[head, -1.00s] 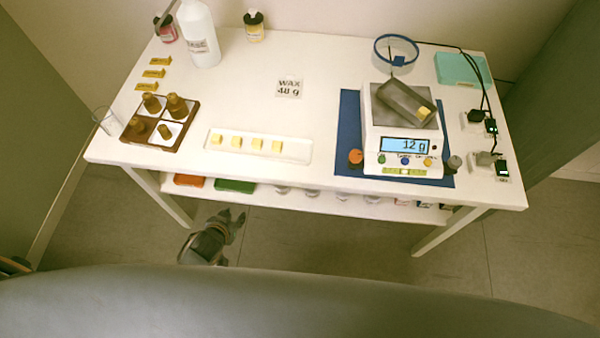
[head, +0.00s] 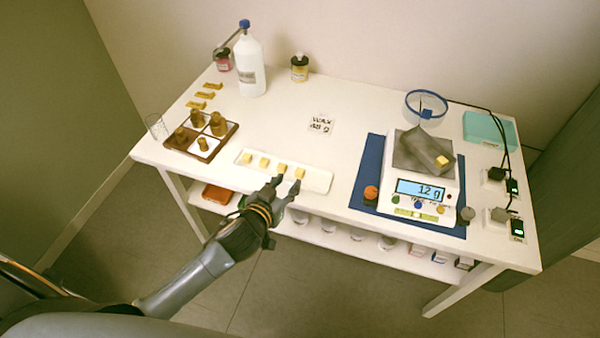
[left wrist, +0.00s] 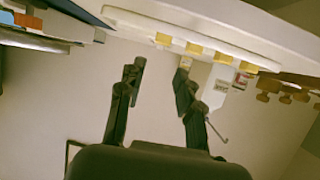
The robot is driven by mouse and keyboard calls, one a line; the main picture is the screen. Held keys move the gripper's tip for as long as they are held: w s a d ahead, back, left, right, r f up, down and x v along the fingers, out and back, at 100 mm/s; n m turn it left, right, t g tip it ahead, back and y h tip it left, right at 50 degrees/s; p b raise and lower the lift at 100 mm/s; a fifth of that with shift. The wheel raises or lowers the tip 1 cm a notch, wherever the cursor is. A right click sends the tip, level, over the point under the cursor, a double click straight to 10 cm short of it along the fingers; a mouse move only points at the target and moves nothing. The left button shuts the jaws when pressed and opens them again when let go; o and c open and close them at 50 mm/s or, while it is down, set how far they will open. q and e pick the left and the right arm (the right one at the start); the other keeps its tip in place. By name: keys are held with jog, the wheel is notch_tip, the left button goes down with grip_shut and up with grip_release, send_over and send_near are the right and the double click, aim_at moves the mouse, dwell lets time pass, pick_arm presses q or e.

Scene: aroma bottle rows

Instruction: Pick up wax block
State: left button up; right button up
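Several small yellow wax blocks stand in a row on a long white tray (head: 243,157). The rightmost wax block (head: 299,173) is closest to my left gripper (head: 287,184). That gripper is at the tray's front edge in the head view, its two fingers apart and nothing between them. In the left wrist view the fingers (left wrist: 160,66) are spread below the tray (left wrist: 200,27), with wax blocks (left wrist: 195,47) along its edge. Whether a fingertip touches a block is unclear. My right gripper is not in view.
The scale (head: 405,209) reads 12 g and stands on a blue mat (head: 369,177). A brown rack (head: 181,149) with small bottles is at the left, near a white bottle (head: 250,68). A sign reading WAX 48 g (head: 321,123) lies mid-table.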

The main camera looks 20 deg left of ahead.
aim_at(300, 170)
pick_arm(q)
jog(key=x, duration=0.9)
jog(key=shift+s+f, duration=0.1)
jog(key=shift+f, duration=0.35)
jog(key=c, duration=0.5)
